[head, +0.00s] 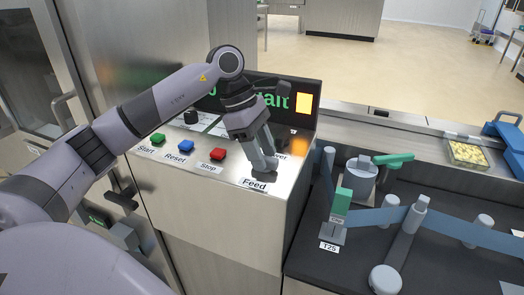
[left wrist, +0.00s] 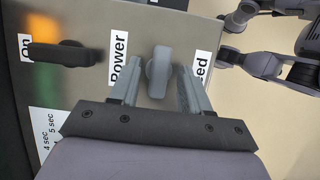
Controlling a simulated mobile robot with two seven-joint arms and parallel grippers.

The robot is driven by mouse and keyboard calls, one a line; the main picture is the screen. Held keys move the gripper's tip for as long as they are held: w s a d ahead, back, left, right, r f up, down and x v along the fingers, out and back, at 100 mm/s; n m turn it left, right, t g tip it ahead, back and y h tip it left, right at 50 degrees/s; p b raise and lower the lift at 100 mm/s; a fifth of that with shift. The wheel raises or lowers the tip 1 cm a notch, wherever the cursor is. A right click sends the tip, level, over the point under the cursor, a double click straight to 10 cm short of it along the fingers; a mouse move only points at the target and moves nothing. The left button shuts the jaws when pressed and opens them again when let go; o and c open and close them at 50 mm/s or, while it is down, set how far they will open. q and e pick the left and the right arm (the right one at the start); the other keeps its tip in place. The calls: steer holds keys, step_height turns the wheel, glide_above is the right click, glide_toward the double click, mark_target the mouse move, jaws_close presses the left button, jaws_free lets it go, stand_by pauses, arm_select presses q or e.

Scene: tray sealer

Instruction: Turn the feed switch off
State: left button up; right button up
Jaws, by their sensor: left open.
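The feed switch is a grey knob (left wrist: 158,72) on the steel control panel. In the left wrist view its long grip runs up and down the picture, between my fingers. The "Feed" label (left wrist: 202,70) beside it is partly hidden by a finger; it also shows in the head view (head: 254,184). My left gripper (left wrist: 162,88) is open, with one finger on each side of the knob; I cannot tell whether either touches it. In the head view the left gripper (head: 264,163) reaches down to the panel just above the label and hides most of the switch. My right gripper is not in view.
A dark Power knob (left wrist: 65,53) is nearby, turned crosswise to the feed knob. Green start (head: 157,138), blue reset (head: 186,146) and red stop (head: 217,154) buttons lie left of the gripper. A display (head: 305,103) stands behind. The film rollers (head: 385,279) are at right.

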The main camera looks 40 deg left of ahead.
mark_target(250, 164)
arm_select(q)
steer(key=v, duration=0.7)
stand_by(0.5)
